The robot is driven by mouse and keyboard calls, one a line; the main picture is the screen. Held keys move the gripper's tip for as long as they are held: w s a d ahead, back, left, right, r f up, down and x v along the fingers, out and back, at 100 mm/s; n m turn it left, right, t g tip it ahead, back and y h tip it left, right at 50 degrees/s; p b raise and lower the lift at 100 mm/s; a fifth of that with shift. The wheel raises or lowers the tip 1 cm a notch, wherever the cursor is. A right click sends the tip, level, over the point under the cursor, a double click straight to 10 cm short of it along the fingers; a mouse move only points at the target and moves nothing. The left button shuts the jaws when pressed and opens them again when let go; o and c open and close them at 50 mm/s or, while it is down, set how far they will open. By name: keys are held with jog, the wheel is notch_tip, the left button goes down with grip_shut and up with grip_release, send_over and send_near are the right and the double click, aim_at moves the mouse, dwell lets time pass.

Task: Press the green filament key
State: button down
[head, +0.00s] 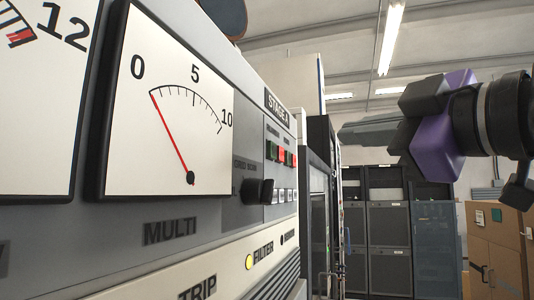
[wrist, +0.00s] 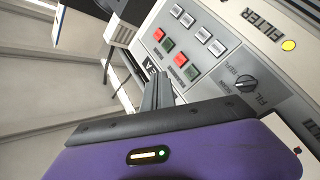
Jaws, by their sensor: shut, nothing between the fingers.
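Two green keys and two red keys sit in a row on the rack panel under the STAGE A plate. In the head view the left green key (head: 273,150) shows edge-on; in the wrist view it is the lower green key (wrist: 191,73). The other green key (wrist: 168,45) lies between the red ones. The small labels are too blurred to tell which is the filament key. My gripper (head: 343,133) is shut and empty, right of the panel in the head view. In the wrist view its fingertips (wrist: 158,74) appear beside the key row, apparently clear of the panel.
White keys (wrist: 203,35) run alongside the coloured ones. A black rotary knob (wrist: 246,83) projects from the panel. A yellow lamp (head: 249,262) is marked FILTER. Dark cabinets (head: 389,245) and cardboard boxes (head: 495,245) stand behind; the space below my arm looks open.

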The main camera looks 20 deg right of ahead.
aim_at(272, 150)
jog(key=shift+w+d+f+m+h, duration=0.35)
jog(key=shift+d+f+m+h, duration=0.25)
jog(key=shift+d+f+h, duration=0.15)
jog(key=w+a+b, duration=0.1)
jog(key=w+a, duration=0.4)
jog(key=a, duration=0.2)
jog(key=shift+w+a, duration=0.1)
jog(key=shift+a, duration=0.05)
dwell(2.0)
jog(key=shift+w+a+b, duration=0.2)
jog(key=shift+a+b, duration=0.05)
jog(key=shift+b, duration=0.15)
